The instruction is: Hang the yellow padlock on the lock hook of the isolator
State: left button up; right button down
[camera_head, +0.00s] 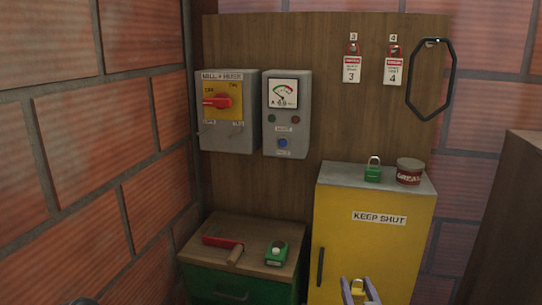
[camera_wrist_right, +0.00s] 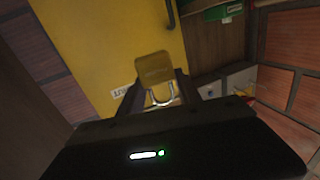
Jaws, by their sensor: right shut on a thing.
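The yellow padlock (camera_head: 357,286) is in my right gripper (camera_head: 361,294), low in front of the yellow cabinet. In the right wrist view the padlock's body (camera_wrist_right: 154,68) sticks out past the fingers, and its pale shackle (camera_wrist_right: 162,97) lies between them. The isolator (camera_head: 229,112) is a grey box on the wooden board at the left, with a yellow plate and a red handle (camera_head: 218,101) lying about level. Small metal parts (camera_head: 238,131) stick out below the plate; which is the lock hook is too small to tell. The padlock is well apart from the isolator.
A grey meter box (camera_head: 287,115) stands right of the isolator. The yellow cabinet (camera_head: 378,245) carries a green padlock (camera_head: 373,170) and a red tin (camera_head: 409,171). A low wooden-topped bench (camera_head: 212,250) holds a red tool and a green device. Tags and a black loop hang right.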

notch_tip(320, 180, down, 7)
jog(key=w, duration=0.2)
jog(key=shift+w, duration=0.3)
